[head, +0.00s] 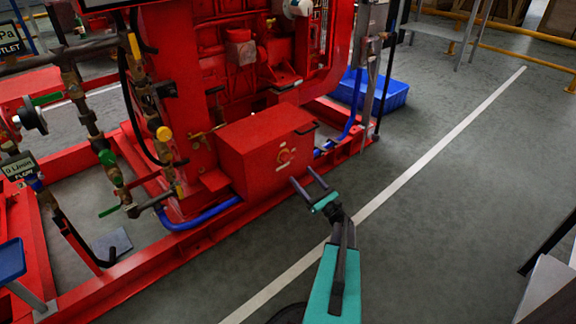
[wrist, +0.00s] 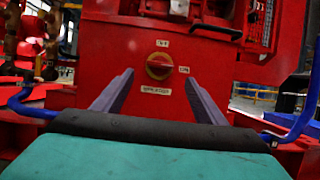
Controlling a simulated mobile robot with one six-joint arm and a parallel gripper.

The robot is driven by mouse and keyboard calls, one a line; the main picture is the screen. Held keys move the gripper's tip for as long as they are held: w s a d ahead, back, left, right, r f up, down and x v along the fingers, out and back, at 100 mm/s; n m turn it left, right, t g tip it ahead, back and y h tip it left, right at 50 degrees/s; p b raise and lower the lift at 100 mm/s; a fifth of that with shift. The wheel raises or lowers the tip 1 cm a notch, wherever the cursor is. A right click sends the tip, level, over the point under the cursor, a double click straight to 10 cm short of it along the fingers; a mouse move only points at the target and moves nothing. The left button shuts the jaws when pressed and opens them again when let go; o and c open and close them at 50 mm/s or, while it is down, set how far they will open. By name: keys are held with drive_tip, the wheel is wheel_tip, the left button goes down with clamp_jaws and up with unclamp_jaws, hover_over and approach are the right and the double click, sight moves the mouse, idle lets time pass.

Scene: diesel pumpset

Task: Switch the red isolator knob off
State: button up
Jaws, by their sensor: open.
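The red isolator knob (wrist: 159,67) sits on a yellow round plate on the front of a red box (head: 262,150), with small white labels above, right of and below it. Its handle looks roughly level in the wrist view. In the head view the knob (head: 285,156) shows small on the box's front face. My gripper (head: 308,183) is open and empty, in front of the box and a little below and right of the knob. In the wrist view my gripper's two fingers (wrist: 159,88) stand either side of the knob's line, apart from it. No contact shows.
Valves and pipes (head: 110,150) stand left of the box. A red base rail (head: 200,243) and a blue pipe (head: 205,217) run low in front. A blue crate (head: 380,92) lies behind right. The grey floor right of the white line is mostly clear.

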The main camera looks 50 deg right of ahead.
sight(287, 158)
drive_tip(key=b+x, duration=0.2)
drive_tip(key=x, duration=0.7)
drive_tip(key=shift+w+b, duration=0.2)
drive_tip(key=shift+b, duration=0.1)
